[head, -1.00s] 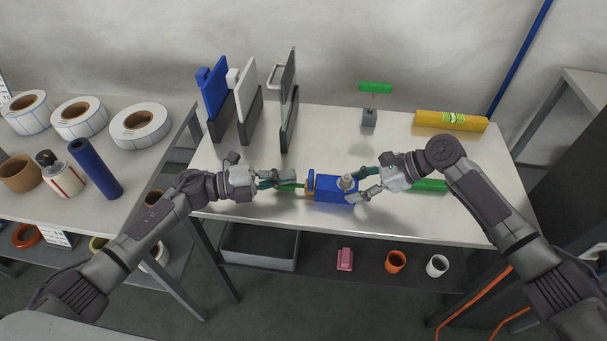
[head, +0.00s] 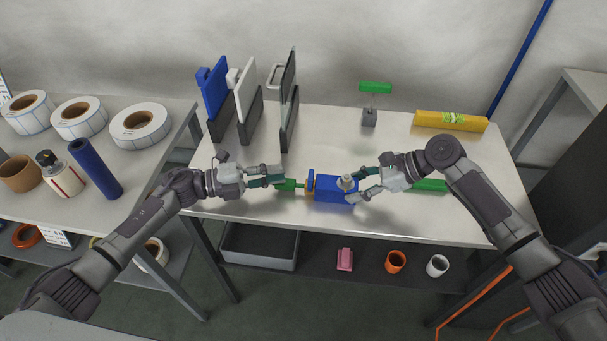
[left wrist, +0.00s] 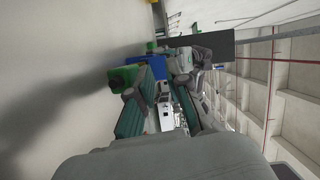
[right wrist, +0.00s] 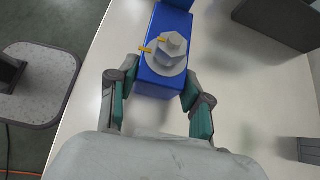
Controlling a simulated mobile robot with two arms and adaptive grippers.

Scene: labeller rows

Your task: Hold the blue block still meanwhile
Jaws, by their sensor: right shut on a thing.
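The blue block (head: 335,190) lies near the table's front edge, with a grey hex fitting (head: 347,183) on top. My right gripper (head: 358,187) is shut on the block from the right; in the right wrist view the fingers lie along both sides of the block (right wrist: 157,84). A yellow collar (head: 309,186) and a green piece (head: 287,185) are at the block's left end. My left gripper (head: 280,176) is open beside the green piece, which shows outside its fingers in the left wrist view (left wrist: 121,79).
Upright blue, white and dark panels (head: 246,100) stand at the back left. The middle of the table (head: 330,140) is clear.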

